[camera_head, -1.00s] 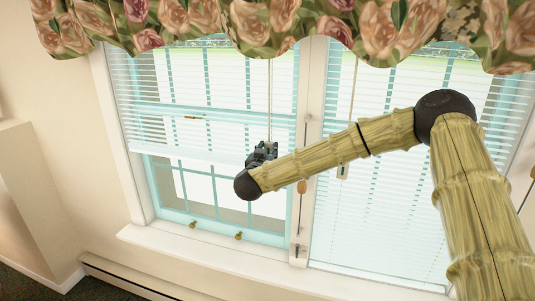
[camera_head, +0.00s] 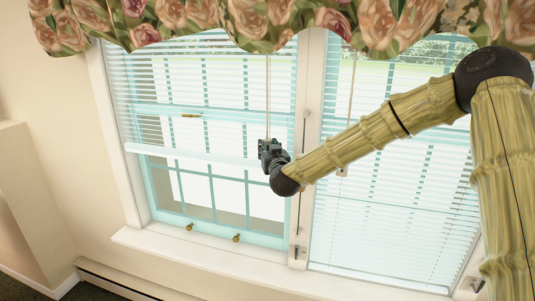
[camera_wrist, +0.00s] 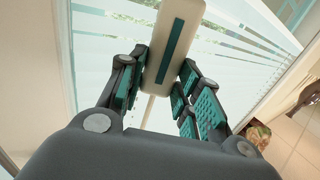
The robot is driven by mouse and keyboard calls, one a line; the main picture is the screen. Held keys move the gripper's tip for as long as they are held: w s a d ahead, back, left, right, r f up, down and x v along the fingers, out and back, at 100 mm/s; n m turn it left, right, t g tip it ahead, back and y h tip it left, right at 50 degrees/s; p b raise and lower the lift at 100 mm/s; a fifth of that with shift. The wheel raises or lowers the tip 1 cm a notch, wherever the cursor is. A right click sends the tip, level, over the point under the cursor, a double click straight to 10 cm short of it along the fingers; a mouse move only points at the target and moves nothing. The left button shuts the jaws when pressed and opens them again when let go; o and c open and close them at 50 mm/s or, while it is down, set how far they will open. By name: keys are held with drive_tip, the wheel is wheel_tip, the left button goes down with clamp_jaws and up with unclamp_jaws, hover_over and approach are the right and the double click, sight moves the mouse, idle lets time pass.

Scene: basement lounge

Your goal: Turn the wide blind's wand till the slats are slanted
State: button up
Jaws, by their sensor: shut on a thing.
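Two blinds hang side by side: a part-raised left blind (camera_head: 215,75) and a lower-hanging right blind (camera_head: 390,190). I cannot tell from their widths which is the wide one. A thin wand (camera_head: 268,95) hangs in front of the left blind down to my gripper (camera_head: 270,152). In the wrist view, my gripper's jaws (camera_wrist: 163,85) are shut around a pale handle (camera_wrist: 188,18) with a dark teal strip, with a thin rod beyond it. The left blind's slats show gaps between them; their exact tilt is unclear.
A second wand (camera_head: 352,95) with a pale handle (camera_head: 343,170) hangs by the right blind, close behind my arm. A white post (camera_head: 311,140) parts the windows. A floral valance (camera_head: 290,15) hangs above, and the sill (camera_head: 215,256) runs below.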

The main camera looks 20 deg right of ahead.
drive_tip(key=shift+d+n+y+b, duration=0.2)
drive_tip(key=shift+n+y+b, duration=0.35)
drive_tip(key=shift+y, duration=0.55)
drive_tip(key=o, duration=1)
drive_tip(key=s, duration=1.2)
drive_tip(key=shift+d, duration=0.15)
